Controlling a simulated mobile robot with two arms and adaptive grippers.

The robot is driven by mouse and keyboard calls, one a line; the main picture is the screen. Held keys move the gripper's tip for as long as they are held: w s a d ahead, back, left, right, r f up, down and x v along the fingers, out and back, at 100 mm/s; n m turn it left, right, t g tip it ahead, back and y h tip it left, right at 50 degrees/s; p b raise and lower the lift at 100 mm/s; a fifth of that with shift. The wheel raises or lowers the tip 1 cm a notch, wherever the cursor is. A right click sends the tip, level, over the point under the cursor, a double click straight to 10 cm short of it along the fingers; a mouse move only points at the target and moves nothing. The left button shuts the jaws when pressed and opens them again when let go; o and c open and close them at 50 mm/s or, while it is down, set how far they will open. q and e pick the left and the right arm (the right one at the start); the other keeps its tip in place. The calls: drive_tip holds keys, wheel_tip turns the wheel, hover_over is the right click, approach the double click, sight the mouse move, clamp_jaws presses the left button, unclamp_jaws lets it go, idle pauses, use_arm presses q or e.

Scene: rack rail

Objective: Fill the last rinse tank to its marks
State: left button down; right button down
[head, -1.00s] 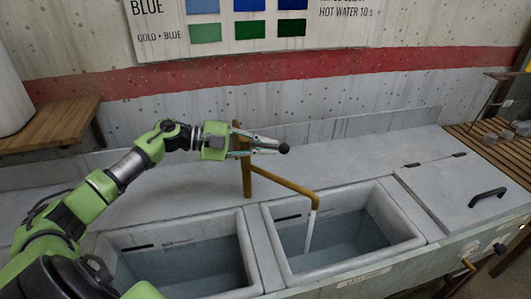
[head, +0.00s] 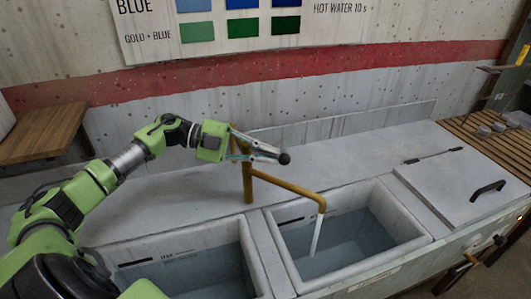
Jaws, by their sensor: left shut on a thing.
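The last rinse tank (head: 407,250) is the right-hand open basin, with a faint label on its front and dark marks (head: 289,222) on its inner back wall. Pale blue water (head: 345,240) stands in it. A brass tap (head: 290,188) rises behind the tanks; its spout hangs over this tank and a white stream (head: 316,236) runs down into the water. My left gripper (head: 277,156) is shut at the tap's top, on what looks like its lever with a black ball end (head: 284,158). The fingers hide part of the lever. My right gripper is out of view.
Another water-filled tank (head: 258,258) adjoins on the left. A closed grey lid (head: 465,185) with a black handle lies to the right. Slatted wood (head: 480,135) holds small grey items. A colour chart hangs behind.

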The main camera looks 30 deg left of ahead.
use_arm(q)
drive_tip(key=c, duration=2.2)
unclamp_jaws()
drive_tip(key=shift+s+d+g, duration=0.1)
drive_tip(key=shift+d+g, duration=0.2)
drive_tip(key=shift+d, duration=0.1)
drive_tip(key=shift+o, duration=0.2)
drive_tip(key=shift+d+r, duration=0.1)
drive_tip(key=shift+d, duration=0.3)
drive_tip(key=shift+a, duration=0.3)
drive_tip(key=v, duration=1.1)
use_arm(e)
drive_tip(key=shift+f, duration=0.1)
use_arm(q)
drive_tip(key=shift+s+a, duration=0.1)
drive_tip(key=shift+a, duration=0.05)
